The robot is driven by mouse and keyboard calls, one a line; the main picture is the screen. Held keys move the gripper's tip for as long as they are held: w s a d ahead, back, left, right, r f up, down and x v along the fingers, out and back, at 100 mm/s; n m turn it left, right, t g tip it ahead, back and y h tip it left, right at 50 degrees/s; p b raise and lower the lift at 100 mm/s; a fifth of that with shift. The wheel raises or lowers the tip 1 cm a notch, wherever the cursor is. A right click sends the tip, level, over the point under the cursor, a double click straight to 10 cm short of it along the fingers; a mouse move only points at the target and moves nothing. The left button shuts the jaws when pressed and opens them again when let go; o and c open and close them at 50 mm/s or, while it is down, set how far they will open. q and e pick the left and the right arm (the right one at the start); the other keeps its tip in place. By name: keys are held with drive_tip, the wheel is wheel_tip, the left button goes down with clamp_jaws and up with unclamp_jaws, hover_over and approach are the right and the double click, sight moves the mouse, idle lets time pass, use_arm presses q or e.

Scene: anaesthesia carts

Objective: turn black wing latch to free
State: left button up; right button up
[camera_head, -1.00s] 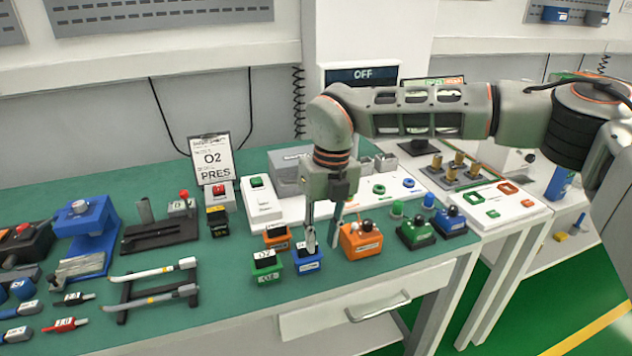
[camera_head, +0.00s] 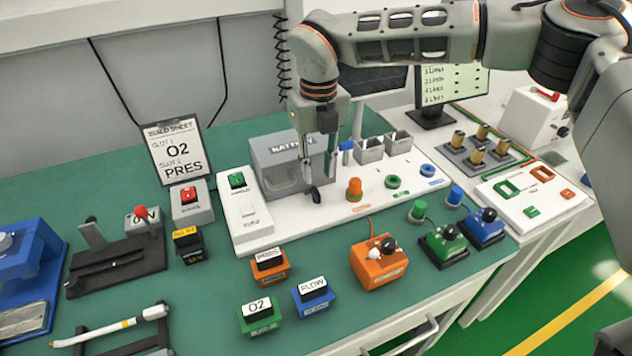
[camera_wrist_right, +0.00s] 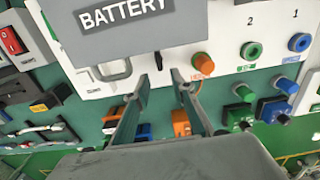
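My right gripper (camera_head: 322,184) points down at the front of the grey BATTERY box (camera_head: 284,164), above the white panel. In the right wrist view its two fingers (camera_wrist_right: 162,76) stand apart with a gap between them. A small black upright part (camera_wrist_right: 158,61), which looks like the wing latch, shows in that gap just below the box. In the head view a black shape (camera_head: 310,192) sits at the fingertips; I cannot tell latch from fingertip there. I see no clear contact, and the latch's angle is unclear. My left gripper is out of view.
An orange plug (camera_head: 355,188) stands right of the gripper, with green (camera_head: 393,181) and blue (camera_head: 428,170) ring sockets beyond. A white switch box (camera_head: 247,214) stands left. Labelled blocks and an orange unit (camera_head: 378,262) sit in front on the green table.

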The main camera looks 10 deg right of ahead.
sight(318, 193)
drive_tip(key=shift+f, duration=3.2)
clamp_jaws()
